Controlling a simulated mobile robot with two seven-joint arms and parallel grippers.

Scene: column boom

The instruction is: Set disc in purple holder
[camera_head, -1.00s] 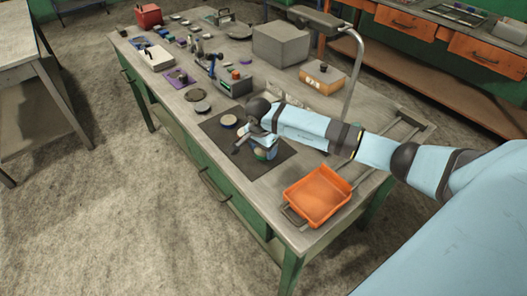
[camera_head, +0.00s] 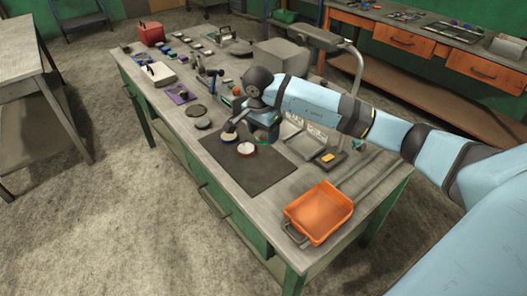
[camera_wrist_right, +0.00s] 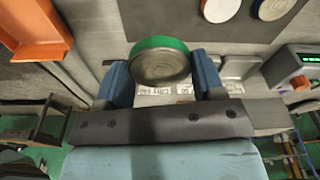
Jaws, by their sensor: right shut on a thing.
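My right gripper (camera_wrist_right: 160,72) is shut on a green-rimmed disc (camera_wrist_right: 158,62) with a dull metallic face, held between its two blue fingers. In the head view the right hand (camera_head: 264,135) is over the far edge of the dark mat (camera_head: 262,174); the held disc is hard to make out there. A flat purple piece (camera_head: 184,98), likely the purple holder, lies on the bench farther left, with a small dark thing on it. A pale, red-rimmed disc (camera_head: 246,149) and another disc (camera_head: 229,137) rest on the mat. My left gripper is out of view.
An orange tray (camera_head: 318,212) stands at the bench's near right end. Two dark round pieces (camera_head: 196,110) lie between mat and purple piece. A grey box (camera_head: 280,56), a lamp post (camera_head: 357,80) and a red box (camera_head: 150,33) stand farther back. The mat's near part is clear.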

